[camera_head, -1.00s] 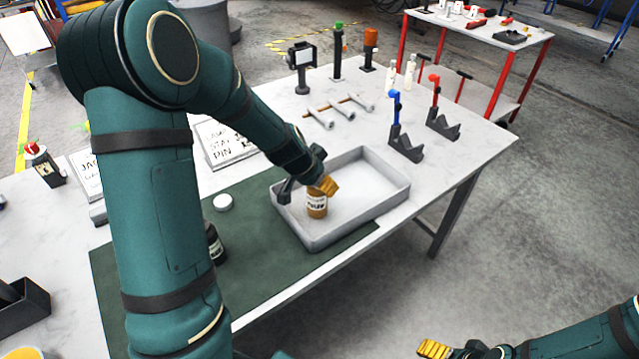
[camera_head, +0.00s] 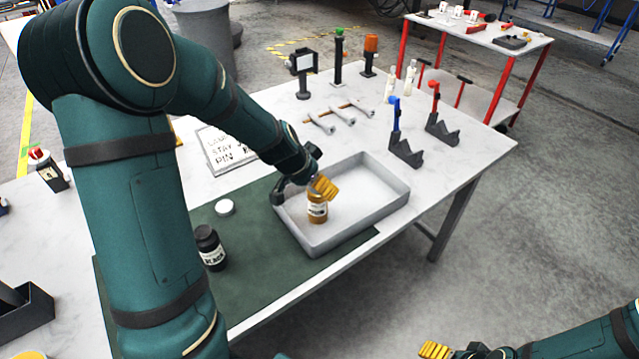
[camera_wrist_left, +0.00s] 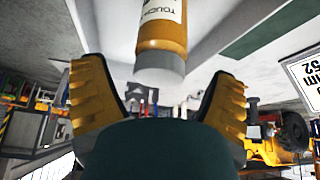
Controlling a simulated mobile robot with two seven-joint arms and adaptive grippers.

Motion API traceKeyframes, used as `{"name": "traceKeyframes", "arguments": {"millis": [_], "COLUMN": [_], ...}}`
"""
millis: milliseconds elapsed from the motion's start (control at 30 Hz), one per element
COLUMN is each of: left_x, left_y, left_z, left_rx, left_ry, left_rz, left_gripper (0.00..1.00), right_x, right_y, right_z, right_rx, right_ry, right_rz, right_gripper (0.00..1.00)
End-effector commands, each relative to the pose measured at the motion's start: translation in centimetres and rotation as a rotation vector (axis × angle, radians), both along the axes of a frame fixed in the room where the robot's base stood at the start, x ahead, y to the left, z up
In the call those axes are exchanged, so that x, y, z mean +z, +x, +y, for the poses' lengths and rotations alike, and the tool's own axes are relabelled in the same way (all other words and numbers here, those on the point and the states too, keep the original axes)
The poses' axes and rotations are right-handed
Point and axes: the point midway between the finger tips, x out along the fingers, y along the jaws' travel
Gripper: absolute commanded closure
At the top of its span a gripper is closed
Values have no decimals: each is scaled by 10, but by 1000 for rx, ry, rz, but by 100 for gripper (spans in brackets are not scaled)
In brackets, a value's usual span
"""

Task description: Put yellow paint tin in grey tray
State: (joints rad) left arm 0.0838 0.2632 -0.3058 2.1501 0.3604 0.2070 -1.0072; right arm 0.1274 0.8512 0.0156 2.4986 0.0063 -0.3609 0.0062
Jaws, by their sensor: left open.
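The yellow paint tin (camera_head: 317,210) stands upright inside the grey tray (camera_head: 384,207), near the tray's left end. My left gripper (camera_head: 322,187) is at the tin's top in the head view and hides part of it. In the left wrist view, the tin (camera_wrist_left: 162,45) is beyond and between the spread yellow fingers of my left gripper (camera_wrist_left: 160,100), with a gap on both sides. My left gripper is open and holds nothing. My right gripper (camera_head: 437,350) shows only partly at the bottom edge, and its opening is unclear.
A black jar (camera_head: 210,248) and a white lid (camera_head: 225,207) are on the green mat (camera_head: 260,275). Blue (camera_head: 404,145) and red-handled (camera_head: 438,120) fixtures stand behind the tray. A sign (camera_head: 222,150) lies left. The tray's right part is empty.

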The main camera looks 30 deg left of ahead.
Motion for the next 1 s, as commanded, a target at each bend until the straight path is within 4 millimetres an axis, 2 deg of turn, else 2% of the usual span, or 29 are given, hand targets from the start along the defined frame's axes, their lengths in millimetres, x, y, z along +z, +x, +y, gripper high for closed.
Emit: {"name": "traceKeyframes", "arguments": {"millis": [33, 133, 400, 1000], "left_x": [15, 34, 67, 72], "left_y": [-6, -16, -35, -40], "left_z": [1, 4, 8, 10], "left_rx": [0, -1, 0, 1], "left_ry": [0, 0, 0, 0], "left_rz": [-4, -4, -2, 0], "left_gripper": [14, 14, 14, 14], "right_x": [8, 16, 30, 31], "right_y": [2, 4, 10, 11], "right_z": [0, -1, -2, -2], "right_rx": [-2, -7, -17, -18], "right_ry": [0, -2, -5, -6], "right_rz": [-3, -10, -22, -25], "right_gripper": [20, 20, 20, 20]}}
